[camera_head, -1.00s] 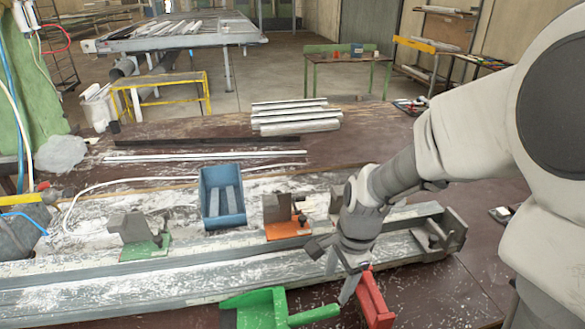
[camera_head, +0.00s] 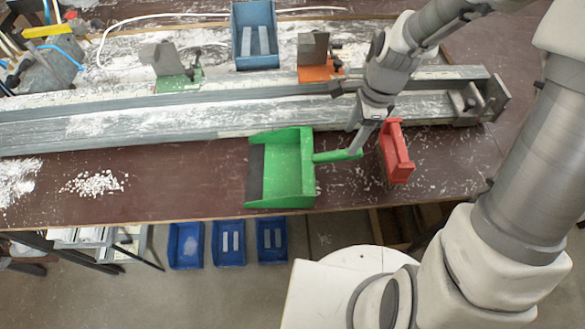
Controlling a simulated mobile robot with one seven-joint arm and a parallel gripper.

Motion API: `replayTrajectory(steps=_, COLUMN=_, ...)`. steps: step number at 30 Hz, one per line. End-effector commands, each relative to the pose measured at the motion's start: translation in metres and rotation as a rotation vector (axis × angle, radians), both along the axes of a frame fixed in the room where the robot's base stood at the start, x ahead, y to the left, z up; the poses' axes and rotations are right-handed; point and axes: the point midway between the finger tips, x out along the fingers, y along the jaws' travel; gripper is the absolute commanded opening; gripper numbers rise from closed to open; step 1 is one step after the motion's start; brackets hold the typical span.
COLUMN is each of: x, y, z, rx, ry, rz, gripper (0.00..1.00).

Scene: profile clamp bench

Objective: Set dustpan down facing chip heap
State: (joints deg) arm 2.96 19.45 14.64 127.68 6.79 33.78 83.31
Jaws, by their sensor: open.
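The green dustpan (camera_head: 305,170) lies on the brown bench near its front edge. Its dark-lipped open side faces left, and its handle (camera_head: 335,156) points right. The chip heap (camera_head: 95,184), a low patch of white chips, lies on the bench to the left, apart from the dustpan and roughly level with it. My gripper (camera_head: 354,148) is open and points down at the end of the handle. Whether it touches the handle is unclear.
A red block-like object (camera_head: 397,155) stands just right of my gripper. A long grey profile rail (camera_head: 210,115) with clamps runs behind the dustpan. The bench between the dustpan and chip heap (camera_head: 180,180) is mostly clear. Blue bins (camera_head: 228,243) stand below the front edge.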

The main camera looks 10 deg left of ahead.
Motion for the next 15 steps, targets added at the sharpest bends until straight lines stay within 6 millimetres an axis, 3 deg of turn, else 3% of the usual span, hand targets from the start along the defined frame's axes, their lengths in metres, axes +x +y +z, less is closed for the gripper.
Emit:
replayTrajectory(steps=9, x=-0.002, y=0.007, z=-0.051, rx=0.0, ry=0.001, rz=0.002, gripper=0.65)
replayTrajectory(steps=15, x=-0.003, y=0.01, z=-0.071, rx=0.0, ry=0.001, rz=0.002, gripper=0.65)
